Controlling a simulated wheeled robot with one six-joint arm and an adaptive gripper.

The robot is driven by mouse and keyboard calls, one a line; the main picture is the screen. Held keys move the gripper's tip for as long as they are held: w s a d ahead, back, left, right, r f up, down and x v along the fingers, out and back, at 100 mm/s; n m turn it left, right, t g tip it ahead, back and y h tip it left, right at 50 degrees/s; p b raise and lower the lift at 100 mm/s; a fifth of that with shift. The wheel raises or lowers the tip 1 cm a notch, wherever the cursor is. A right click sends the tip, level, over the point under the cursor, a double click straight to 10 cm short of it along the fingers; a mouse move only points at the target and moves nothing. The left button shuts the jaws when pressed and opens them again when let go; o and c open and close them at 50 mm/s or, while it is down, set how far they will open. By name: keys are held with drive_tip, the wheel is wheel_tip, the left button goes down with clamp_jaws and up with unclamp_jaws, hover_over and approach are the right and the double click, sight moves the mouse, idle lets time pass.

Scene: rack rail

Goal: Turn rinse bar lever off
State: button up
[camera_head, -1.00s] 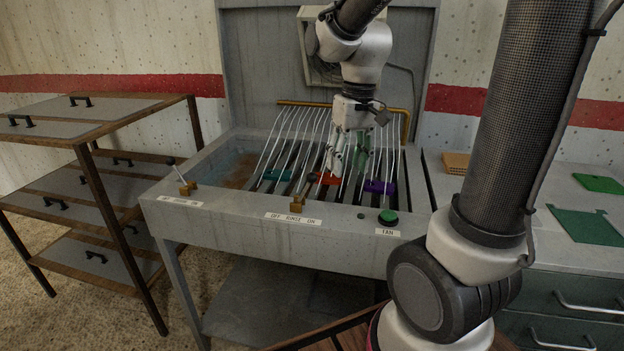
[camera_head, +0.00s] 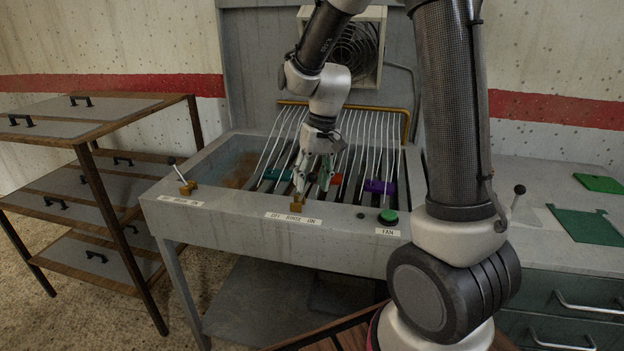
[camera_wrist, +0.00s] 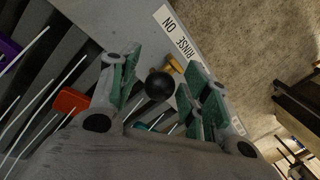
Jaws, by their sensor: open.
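The rinse lever has a brass base (camera_head: 297,203) behind the "OFF RINSE ON" label (camera_head: 293,219) on the sink's front rim. Its black knob (camera_head: 311,178) appears to lean right, toward ON, though my fingers partly hide the rod. In the wrist view the round black knob (camera_wrist: 160,86) shows between my finger pads, with the brass base (camera_wrist: 173,63) beyond it. My gripper (camera_head: 312,182) is open over the lever, with its green-padded fingers on either side of the knob. I cannot tell whether either finger touches it. My gripper also shows in the wrist view (camera_wrist: 160,77).
Another lever (camera_head: 187,186) stands at the rim's left. A green fan button (camera_head: 388,217) is at the right. Thin rack rods with teal, orange and purple (camera_head: 379,187) blocks lie close behind my gripper. A shelf (camera_head: 98,140) stands left; a counter is right.

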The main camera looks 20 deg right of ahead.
clamp_jaws()
drive_tip(key=shift+w+a, duration=0.1)
idle(0.3)
drive_tip(key=shift+w+a+r+g+h, duration=0.3)
drive_tip(key=shift+w+a+g+h, duration=0.25)
drive_tip(key=shift+a+g+h, duration=0.4)
drive_tip(key=shift+w+a+f+g+h, duration=0.15)
drive_tip(key=shift+w+a+g+h, duration=0.8)
drive_tip(key=shift+h, duration=0.35)
drive_tip(key=shift+w+a+f+g+h, duration=0.15)
drive_tip(key=shift+w+a+g+h, duration=0.55)
drive_tip(key=shift+a+h, duration=0.5)
drive_tip(key=shift+m, duration=0.3)
